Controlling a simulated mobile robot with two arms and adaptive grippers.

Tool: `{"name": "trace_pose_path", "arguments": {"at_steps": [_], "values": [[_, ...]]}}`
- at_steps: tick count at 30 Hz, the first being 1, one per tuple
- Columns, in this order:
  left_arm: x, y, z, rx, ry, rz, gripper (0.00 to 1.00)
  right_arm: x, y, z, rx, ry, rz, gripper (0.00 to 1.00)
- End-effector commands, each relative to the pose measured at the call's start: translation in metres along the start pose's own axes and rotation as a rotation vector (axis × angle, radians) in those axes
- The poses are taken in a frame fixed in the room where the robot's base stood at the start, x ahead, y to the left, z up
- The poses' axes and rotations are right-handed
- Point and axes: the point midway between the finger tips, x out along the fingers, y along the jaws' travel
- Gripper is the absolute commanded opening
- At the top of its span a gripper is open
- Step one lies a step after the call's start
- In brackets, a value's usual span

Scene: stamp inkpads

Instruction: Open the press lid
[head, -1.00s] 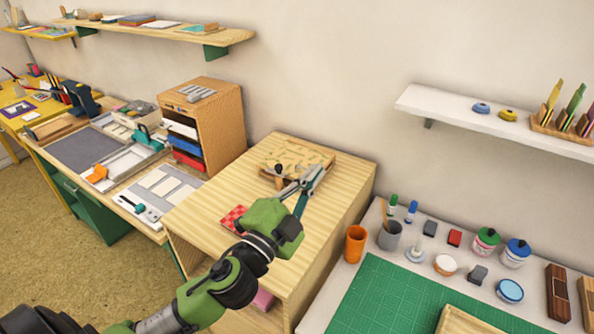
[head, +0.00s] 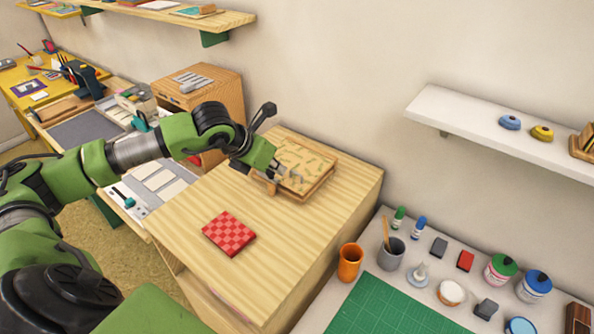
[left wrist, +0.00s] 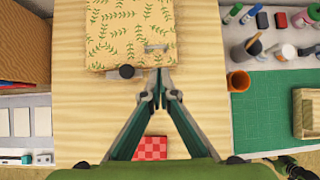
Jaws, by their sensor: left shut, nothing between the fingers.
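The press (head: 308,160) is a flat wooden block with a leaf-patterned top, on the pale wooden cabinet. Its lid lies flat; it also shows at the top of the left wrist view (left wrist: 125,35). A dark round knob (left wrist: 126,71) sits at its front edge. My left gripper (head: 290,178) is at the press's front edge in the head view and hides part of it. In the left wrist view the fingertips (left wrist: 160,73) are together and empty, just right of the knob. I cannot tell whether they touch the press.
A red checkered square (head: 229,233) lies on the cabinet top (head: 300,235), which is otherwise clear in front. A drawer unit (head: 215,85) stands behind to the left. An orange cup (head: 349,263) and several jars stand on the lower table at right.

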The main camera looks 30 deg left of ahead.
Motion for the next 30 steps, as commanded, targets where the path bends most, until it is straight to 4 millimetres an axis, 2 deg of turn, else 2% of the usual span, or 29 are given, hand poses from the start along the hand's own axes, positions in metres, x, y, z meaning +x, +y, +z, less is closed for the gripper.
{"name": "trace_pose_path", "arguments": {"at_steps": [2, 5, 11, 18, 24, 30], "values": [[0.000, 0.009, 0.000, 0.002, 0.006, 0.026, 0.00, -0.002, -0.001, 0.003, 0.000, -0.004, -0.001, 0.40], [0.008, 0.009, 0.001, 0.000, 0.008, 0.027, 0.00, -0.007, -0.002, 0.008, 0.000, -0.011, -0.002, 0.40], [0.043, 0.008, 0.002, -0.001, 0.009, 0.023, 0.00, -0.024, -0.003, 0.016, 0.000, -0.025, -0.004, 0.40], [0.081, 0.009, 0.000, -0.001, 0.008, 0.024, 0.00, -0.036, -0.002, 0.008, 0.000, -0.017, -0.003, 0.40], [0.096, 0.010, -0.001, 0.002, 0.007, 0.025, 0.00, -0.039, -0.001, 0.002, -0.001, -0.008, -0.002, 0.40], [0.099, 0.010, -0.001, 0.003, 0.006, 0.024, 0.00, -0.039, -0.001, 0.002, -0.001, -0.008, -0.002, 0.40]]}}
